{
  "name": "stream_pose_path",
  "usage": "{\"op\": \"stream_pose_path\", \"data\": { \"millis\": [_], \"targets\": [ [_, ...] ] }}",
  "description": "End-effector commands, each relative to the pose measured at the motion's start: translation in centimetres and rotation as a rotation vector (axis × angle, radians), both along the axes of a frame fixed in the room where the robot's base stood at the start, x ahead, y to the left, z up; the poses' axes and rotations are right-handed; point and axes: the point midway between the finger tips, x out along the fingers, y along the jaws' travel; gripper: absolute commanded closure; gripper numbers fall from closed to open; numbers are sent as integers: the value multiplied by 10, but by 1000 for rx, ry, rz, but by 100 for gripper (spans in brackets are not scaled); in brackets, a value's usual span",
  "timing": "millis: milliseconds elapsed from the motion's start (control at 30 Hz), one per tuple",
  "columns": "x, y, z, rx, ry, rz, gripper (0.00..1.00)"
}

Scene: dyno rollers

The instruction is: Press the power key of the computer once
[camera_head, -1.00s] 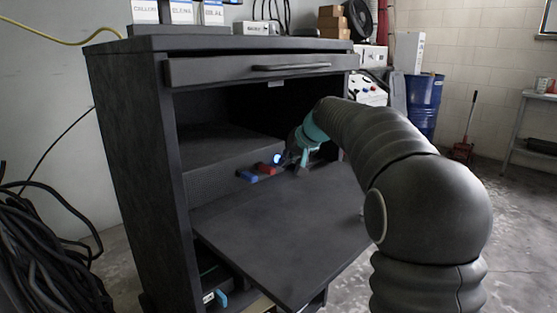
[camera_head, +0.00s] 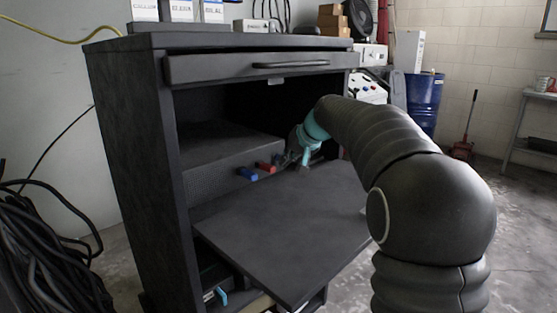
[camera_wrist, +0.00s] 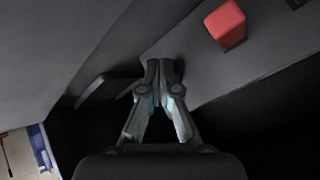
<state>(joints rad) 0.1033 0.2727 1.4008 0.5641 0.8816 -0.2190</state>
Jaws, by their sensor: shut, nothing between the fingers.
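The computer (camera_head: 225,150) is a dark box inside the black cabinet, with a blue plug (camera_head: 246,173) and a red plug (camera_head: 264,167) on its front. The red plug also shows in the wrist view (camera_wrist: 226,24). My gripper (camera_head: 287,158) is just right of the red plug, close to the computer's front. In the wrist view my gripper (camera_wrist: 158,66) is shut and empty, its tips at or very near the grey front panel. A small blue patch shows beside the tips. The power key is not clearly visible; whether the tips touch it I cannot tell.
A dark fold-down shelf (camera_head: 285,225) extends in front of the computer, below my arm. The cabinet's drawer (camera_head: 260,66) is above. Black cables (camera_head: 45,250) hang at the left. A blue barrel (camera_head: 425,100) stands at the back right.

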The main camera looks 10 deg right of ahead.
Motion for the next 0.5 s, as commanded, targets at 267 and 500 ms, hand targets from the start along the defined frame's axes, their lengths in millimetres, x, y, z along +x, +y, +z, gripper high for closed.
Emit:
{"op": "stream_pose_path", "data": {
  "millis": [267, 500],
  "targets": [
    [-6, -4, 0, -1, 0, 1, 100],
    [-7, -5, 0, 0, 0, 0, 100]
  ]
}}
